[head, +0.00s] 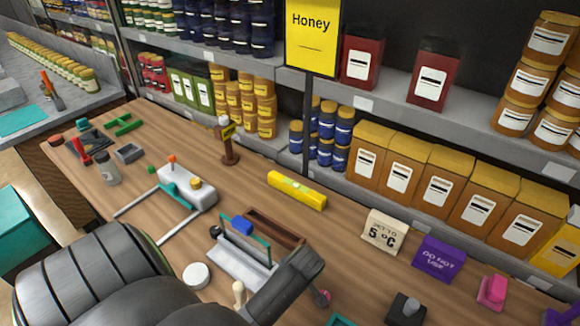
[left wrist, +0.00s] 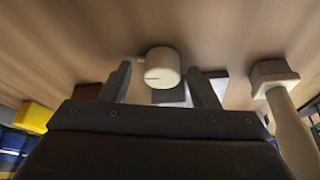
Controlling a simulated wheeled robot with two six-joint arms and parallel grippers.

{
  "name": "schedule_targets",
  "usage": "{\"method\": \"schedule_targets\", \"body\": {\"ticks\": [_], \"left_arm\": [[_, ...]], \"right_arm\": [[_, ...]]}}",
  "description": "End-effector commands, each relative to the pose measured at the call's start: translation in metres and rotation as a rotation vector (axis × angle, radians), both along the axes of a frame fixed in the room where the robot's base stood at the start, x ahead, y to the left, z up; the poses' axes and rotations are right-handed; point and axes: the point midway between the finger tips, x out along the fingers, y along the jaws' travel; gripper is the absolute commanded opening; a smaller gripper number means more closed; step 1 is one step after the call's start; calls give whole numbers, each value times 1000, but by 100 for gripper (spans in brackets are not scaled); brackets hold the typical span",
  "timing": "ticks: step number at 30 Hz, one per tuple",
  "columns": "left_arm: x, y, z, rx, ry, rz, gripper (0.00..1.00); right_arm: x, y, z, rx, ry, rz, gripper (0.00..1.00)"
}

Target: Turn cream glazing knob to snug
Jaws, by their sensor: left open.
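The cream knob (left wrist: 163,68) is a short round cylinder with a dark line mark, seen in the left wrist view. My left gripper (left wrist: 159,72) is open, with one finger to each side of the knob in that view; I see no clear contact. In the head view the gripper (head: 288,282) is a dark block near the front of the glazing fixture (head: 245,262), and it seems to hide the knob. A cream peg (head: 239,292) stands left of the gripper; it likely also shows in the left wrist view (left wrist: 287,108). My right gripper is not in view.
A white round disc (head: 196,276) lies left of the fixture. A white pump (head: 187,190) and a yellow level (head: 297,190) stand behind. A cream sign block (head: 384,232), a purple block (head: 438,259) and a pink item (head: 492,291) are on the right.

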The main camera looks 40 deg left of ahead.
Motion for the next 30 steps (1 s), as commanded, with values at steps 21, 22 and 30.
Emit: {"method": "schedule_targets", "body": {"ticks": [21, 22, 30], "left_arm": [[-1, 0, -1, 0, 0, -1, 11], [-1, 0, -1, 1, 0, -2, 11], [-2, 1, -1, 2, -1, -81, 11]], "right_arm": [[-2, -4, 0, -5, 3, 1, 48], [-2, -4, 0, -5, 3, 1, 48], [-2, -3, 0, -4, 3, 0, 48]]}}
